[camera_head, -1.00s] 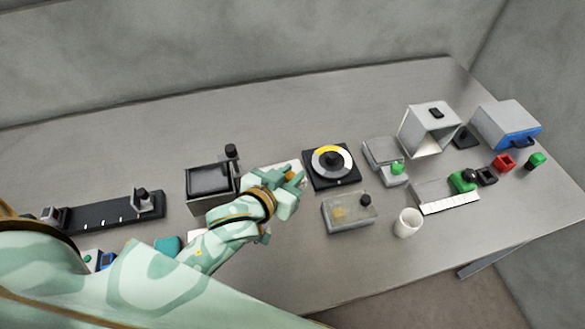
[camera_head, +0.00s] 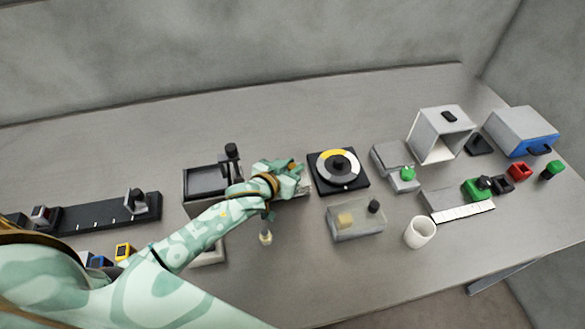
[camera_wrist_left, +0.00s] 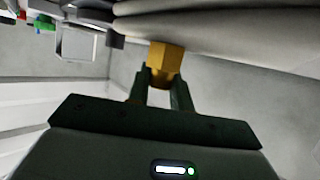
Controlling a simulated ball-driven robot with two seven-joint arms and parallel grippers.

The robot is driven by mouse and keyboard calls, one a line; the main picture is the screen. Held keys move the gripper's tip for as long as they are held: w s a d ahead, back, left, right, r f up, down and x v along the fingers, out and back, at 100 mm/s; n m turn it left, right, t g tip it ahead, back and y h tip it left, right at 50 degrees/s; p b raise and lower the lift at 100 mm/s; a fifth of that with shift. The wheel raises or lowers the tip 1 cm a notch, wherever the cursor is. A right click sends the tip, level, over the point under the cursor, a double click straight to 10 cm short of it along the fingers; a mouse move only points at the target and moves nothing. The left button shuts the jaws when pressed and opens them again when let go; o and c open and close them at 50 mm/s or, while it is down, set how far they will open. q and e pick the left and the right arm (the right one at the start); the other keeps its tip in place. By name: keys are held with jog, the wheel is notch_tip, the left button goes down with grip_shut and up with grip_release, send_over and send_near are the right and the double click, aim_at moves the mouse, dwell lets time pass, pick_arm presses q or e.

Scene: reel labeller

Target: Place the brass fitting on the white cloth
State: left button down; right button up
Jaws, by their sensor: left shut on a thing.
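My left gripper (camera_wrist_left: 160,84) is shut on the brass fitting (camera_wrist_left: 164,62), a gold-coloured faceted piece held at its fingertips in the left wrist view. In the head view the gripper (camera_head: 288,174) is over the middle of the table, left of the round dial, with a small bit of the fitting (camera_head: 292,167) showing. The white cloth (camera_head: 304,188) is a pale patch beside and under the gripper, mostly hidden by it. In the wrist view its pale folds (camera_wrist_left: 225,28) lie right behind the fitting; I cannot tell whether they touch. My right gripper is out of view.
A black-topped box (camera_head: 208,180) stands left of the gripper and the black dial unit (camera_head: 338,170) right of it. A clear-lidded box (camera_head: 357,222) and a white cup (camera_head: 420,232) are nearer the front. A small bottle-like thing (camera_head: 266,238) is below the forearm. The back strip is clear.

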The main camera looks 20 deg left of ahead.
pick_arm(q)
jog(key=c, duration=1.3)
grip_release()
jog(key=shift+f, duration=0.1)
jog(key=shift+o, duration=0.2)
jog(key=shift+r, duration=0.2)
jog(key=p+v, duration=0.3)
jog(key=v, duration=0.9)
